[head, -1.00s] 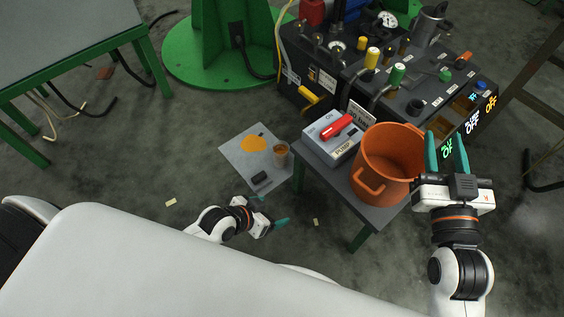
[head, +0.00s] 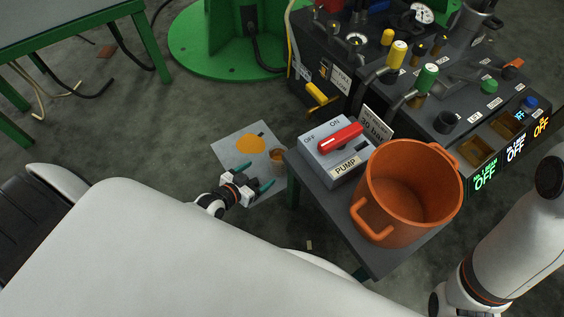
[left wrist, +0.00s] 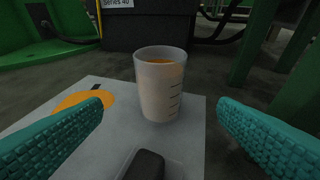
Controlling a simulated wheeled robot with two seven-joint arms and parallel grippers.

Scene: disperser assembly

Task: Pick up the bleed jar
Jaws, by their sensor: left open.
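The bleed jar (left wrist: 160,88) is a translucent cup with dark marks on its side and orange liquid inside. It stands upright on a grey sheet on the floor. In the head view the jar (head: 277,156) shows by the sheet's right side, near the small table. My left gripper (head: 256,178) is open just short of the jar. In the left wrist view its teal fingers (left wrist: 158,138) are spread wide with the jar beyond and between them, apart from both. My right arm shows at the lower right of the head view, but its gripper is out of frame.
An orange spill (left wrist: 84,101) lies on the sheet (head: 228,151). A dark block (left wrist: 145,165) lies in front of the jar. The small table (head: 318,186) holds a pump switch box (head: 331,150) and an orange bucket (head: 408,192). A machine (head: 440,110) stands behind.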

